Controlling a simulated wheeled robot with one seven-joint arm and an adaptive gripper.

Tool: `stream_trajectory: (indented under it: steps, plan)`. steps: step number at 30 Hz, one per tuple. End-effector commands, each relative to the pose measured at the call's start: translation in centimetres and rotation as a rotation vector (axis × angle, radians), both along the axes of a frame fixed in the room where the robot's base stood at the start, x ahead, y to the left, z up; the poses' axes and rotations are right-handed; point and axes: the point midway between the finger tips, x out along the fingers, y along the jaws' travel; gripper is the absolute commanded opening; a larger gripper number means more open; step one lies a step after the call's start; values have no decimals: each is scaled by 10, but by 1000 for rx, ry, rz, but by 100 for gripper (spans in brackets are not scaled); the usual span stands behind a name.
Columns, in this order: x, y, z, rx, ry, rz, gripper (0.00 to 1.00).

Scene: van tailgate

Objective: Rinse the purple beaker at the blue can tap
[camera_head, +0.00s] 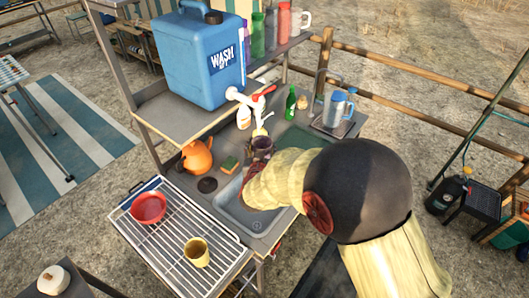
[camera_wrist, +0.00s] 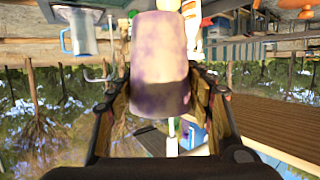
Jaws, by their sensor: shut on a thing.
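The purple beaker (camera_head: 262,146) is under the blue can (camera_head: 200,62), just below its white tap (camera_head: 240,96) with a red lever. In the head view its dark open top faces up. My gripper (camera_wrist: 160,88) is shut on the beaker, with one finger on each side. The blotchy purple beaker (camera_wrist: 160,62) fills the middle of the upside-down wrist view. In the head view my arm hides most of the gripper. I cannot tell whether water runs from the tap.
The steel sink (camera_head: 236,208) lies below my gripper. An orange kettle (camera_head: 198,157) and a sponge (camera_head: 229,165) stand left of it. A rack (camera_head: 185,240) holds a red bowl (camera_head: 148,208) and a yellow mug (camera_head: 196,251). A green bottle (camera_head: 291,103) and a blue-handled jug (camera_head: 337,108) stand behind.

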Motion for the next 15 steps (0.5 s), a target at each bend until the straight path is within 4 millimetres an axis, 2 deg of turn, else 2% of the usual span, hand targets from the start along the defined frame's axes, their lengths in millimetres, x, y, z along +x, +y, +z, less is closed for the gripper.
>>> stream_trajectory:
  steps: [9, 15]
  plan:
    - [26, 9, -6, 0, 0, 0, 28]
    - [35, 13, -7, 0, -1, 0, 28]
